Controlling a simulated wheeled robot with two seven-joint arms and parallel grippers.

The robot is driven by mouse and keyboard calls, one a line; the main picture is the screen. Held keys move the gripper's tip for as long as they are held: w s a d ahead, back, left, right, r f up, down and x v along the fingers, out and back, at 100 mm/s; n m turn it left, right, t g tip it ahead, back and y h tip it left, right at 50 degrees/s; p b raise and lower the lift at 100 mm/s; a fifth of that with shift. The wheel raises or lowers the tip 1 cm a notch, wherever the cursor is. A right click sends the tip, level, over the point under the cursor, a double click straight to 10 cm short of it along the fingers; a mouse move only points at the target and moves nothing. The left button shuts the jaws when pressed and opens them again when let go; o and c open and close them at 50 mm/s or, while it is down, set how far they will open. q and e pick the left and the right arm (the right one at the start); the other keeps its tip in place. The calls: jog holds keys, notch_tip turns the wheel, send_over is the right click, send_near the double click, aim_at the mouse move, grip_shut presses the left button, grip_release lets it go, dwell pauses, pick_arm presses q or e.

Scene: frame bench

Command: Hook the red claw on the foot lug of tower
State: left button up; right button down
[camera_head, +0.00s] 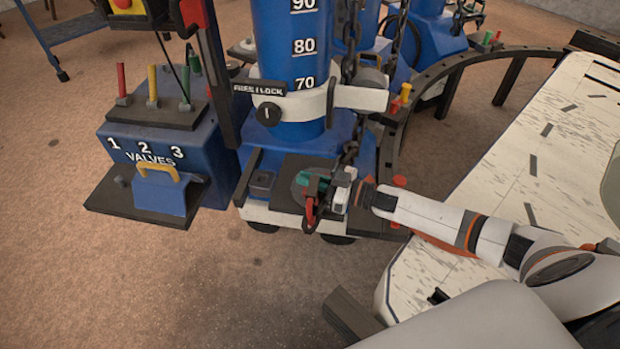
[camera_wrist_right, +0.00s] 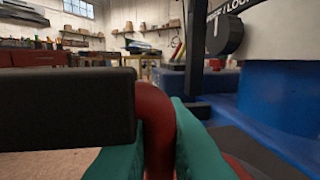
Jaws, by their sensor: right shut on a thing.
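The blue tower (camera_head: 291,60) stands in the middle of the head view, its number scale facing me, on a white and dark base. The red claw (camera_head: 310,208) is at the tower's foot, under a dark chain (camera_head: 352,70). My right gripper (camera_head: 325,188) is shut on the claw; its teal fingers (camera_wrist_right: 155,155) sit on both sides of the red curve (camera_wrist_right: 155,112) in the wrist view. A dark bar (camera_wrist_right: 65,110) meets or overlaps the claw there. I cannot tell whether this bar is the foot lug, or whether the claw is hooked. My left gripper is out of view.
A blue valve box (camera_head: 165,150) with coloured levers stands left of the tower. A white panel (camera_head: 520,170) lies at right, below my right arm. A curved dark rail (camera_head: 450,65) is behind. The floor (camera_head: 200,285) at front left is clear.

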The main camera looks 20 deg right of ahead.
jog(key=shift+r, duration=0.1)
jog(key=c, duration=1.4)
grip_release()
jog(key=shift+o, duration=0.2)
